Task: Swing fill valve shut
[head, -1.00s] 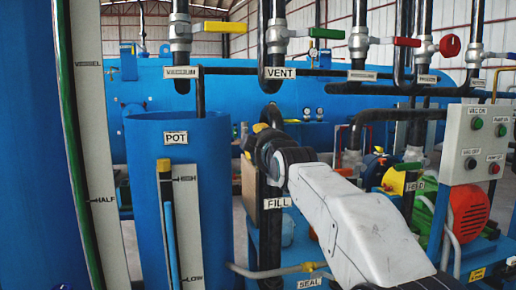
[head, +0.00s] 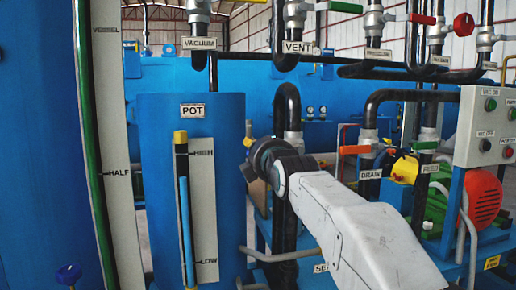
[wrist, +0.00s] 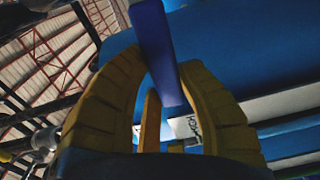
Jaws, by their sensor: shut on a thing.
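My gripper (head: 248,160) is beside the right edge of the blue POT tank in the head view, mostly hidden by my white arm. In the wrist view its yellow ribbed fingers (wrist: 168,85) are closed around a flat blue bar (wrist: 154,40), which looks like the fill valve's lever. The bar runs up and slightly left out of the grip. The fill pipe (head: 285,222) drops behind my arm in the head view. The FILL label and the valve body are hidden there, so the valve's angle cannot be told.
The POT tank (head: 150,150) with its level gauge (head: 186,215) stands left of my gripper. Overhead pipes carry a VENT label (head: 298,48) and several levers. A thin pipe (head: 270,256) crosses below.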

